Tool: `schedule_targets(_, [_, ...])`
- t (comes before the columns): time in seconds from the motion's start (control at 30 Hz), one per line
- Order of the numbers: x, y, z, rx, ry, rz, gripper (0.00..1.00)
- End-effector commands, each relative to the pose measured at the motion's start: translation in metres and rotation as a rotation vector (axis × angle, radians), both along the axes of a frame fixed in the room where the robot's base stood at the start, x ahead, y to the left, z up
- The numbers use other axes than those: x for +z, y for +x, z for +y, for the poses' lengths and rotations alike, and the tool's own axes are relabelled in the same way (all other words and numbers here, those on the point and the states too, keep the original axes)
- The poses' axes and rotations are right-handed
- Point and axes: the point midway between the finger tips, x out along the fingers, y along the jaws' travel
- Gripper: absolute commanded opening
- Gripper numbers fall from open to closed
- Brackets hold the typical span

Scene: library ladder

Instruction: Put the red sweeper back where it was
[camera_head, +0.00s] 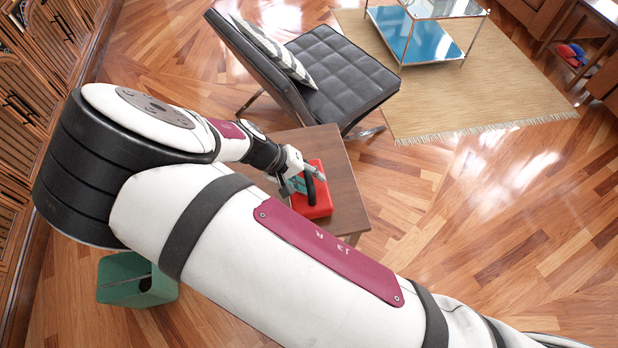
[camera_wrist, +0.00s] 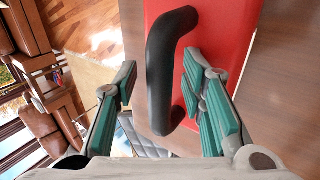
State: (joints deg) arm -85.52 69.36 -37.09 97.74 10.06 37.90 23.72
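The red sweeper (camera_head: 318,204) lies on a small wooden side table (camera_head: 345,192). It is a flat red body with a raised black handle (camera_head: 308,182). In the wrist view the red body (camera_wrist: 228,30) and the black handle (camera_wrist: 160,75) fill the upper middle. My gripper (camera_head: 303,181) is over the sweeper, at its handle. In the wrist view my gripper (camera_wrist: 160,75) is open, with one green-padded finger to the left of the handle and one to the right. Gaps show on the left side; contact with the right finger cannot be told. My arm hides part of the table.
A black chair (camera_head: 335,70) with a striped cushion stands just behind the table. A glass-topped table (camera_head: 430,40) stands on a beige rug (camera_head: 500,90). A green bin (camera_head: 125,285) is on the floor at lower left. Wooden cabinets (camera_head: 30,100) line the left.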

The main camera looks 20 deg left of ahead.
Motion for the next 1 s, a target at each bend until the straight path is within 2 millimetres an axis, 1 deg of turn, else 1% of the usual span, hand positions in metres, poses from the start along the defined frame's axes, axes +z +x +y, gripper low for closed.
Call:
schedule_targets(0.17, [0.001, 0.0, 0.0, 0.0, 0.0, 0.0, 0.37])
schedule_targets(0.23, [0.004, 0.0, 0.0, 0.0, 0.0, 0.0, 0.37])
schedule_targets(0.33, [0.012, -0.003, 0.006, 0.001, 0.002, 0.0, 0.37])
schedule_targets(0.47, [0.032, -0.01, 0.017, 0.004, 0.005, 0.0, 0.37])
schedule_targets(0.7, [0.073, -0.024, 0.04, 0.003, 0.004, 0.0, 0.37])
schedule_targets(0.83, [0.089, -0.031, 0.049, 0.002, 0.002, 0.0, 0.37])
schedule_targets(1.0, [0.101, -0.035, 0.055, 0.0, 0.001, 0.001, 0.37])
